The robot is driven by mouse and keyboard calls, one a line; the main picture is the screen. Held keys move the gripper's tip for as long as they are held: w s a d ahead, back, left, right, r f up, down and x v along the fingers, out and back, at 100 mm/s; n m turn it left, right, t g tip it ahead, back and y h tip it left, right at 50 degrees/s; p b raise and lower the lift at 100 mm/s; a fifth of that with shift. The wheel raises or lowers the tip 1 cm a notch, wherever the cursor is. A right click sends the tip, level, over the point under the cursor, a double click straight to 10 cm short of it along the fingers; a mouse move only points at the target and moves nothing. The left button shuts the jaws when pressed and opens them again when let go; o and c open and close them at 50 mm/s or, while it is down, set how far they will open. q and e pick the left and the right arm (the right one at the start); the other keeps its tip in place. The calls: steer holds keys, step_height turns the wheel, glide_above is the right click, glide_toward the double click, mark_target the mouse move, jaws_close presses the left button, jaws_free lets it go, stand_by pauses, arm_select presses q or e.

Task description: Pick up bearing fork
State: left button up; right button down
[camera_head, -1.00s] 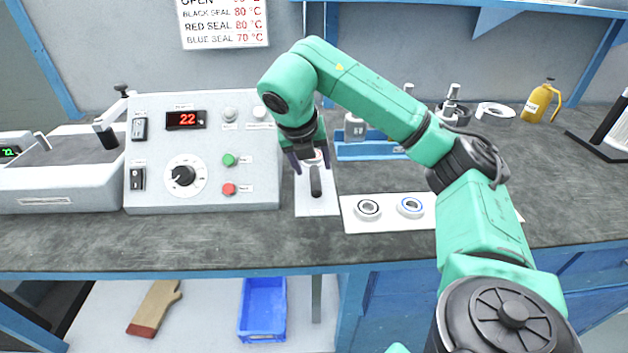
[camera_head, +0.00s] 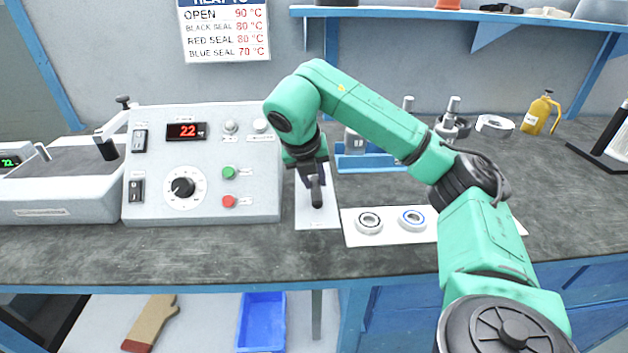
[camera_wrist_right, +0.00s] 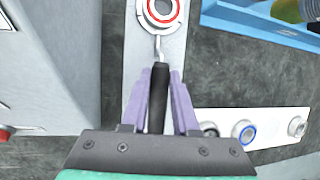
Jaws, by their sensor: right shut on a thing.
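The bearing fork has a black handle (camera_wrist_right: 157,95) and a thin metal end (camera_wrist_right: 159,47). Its handle also shows in the head view (camera_head: 316,194), below the gripper. My right gripper (camera_wrist_right: 158,85) is shut on the handle, with a purple finger on each side; in the head view it hangs over the white plate (camera_head: 315,217) right of the control box. A red-sealed bearing (camera_wrist_right: 162,10) is at the fork's far end in the wrist view. I cannot tell whether it rests on the fork. My left gripper is not in view.
A control box (camera_head: 255,185) reading 22 stands close left of the gripper. A white strip (camera_head: 390,237) with bearings, one blue-sealed (camera_head: 412,219), lies to the right. A blue rack (camera_head: 370,164) stands behind. The bench front is clear.

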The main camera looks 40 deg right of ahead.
mark_target(314, 180)
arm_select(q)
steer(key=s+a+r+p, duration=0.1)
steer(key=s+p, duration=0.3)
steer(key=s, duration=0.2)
arm_select(e)
step_height(314, 180, up, 7)
steer(key=shift+f, duration=0.15)
arm_select(q)
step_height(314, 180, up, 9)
steer(key=p, duration=0.8)
arm_select(e)
step_height(314, 180, up, 13)
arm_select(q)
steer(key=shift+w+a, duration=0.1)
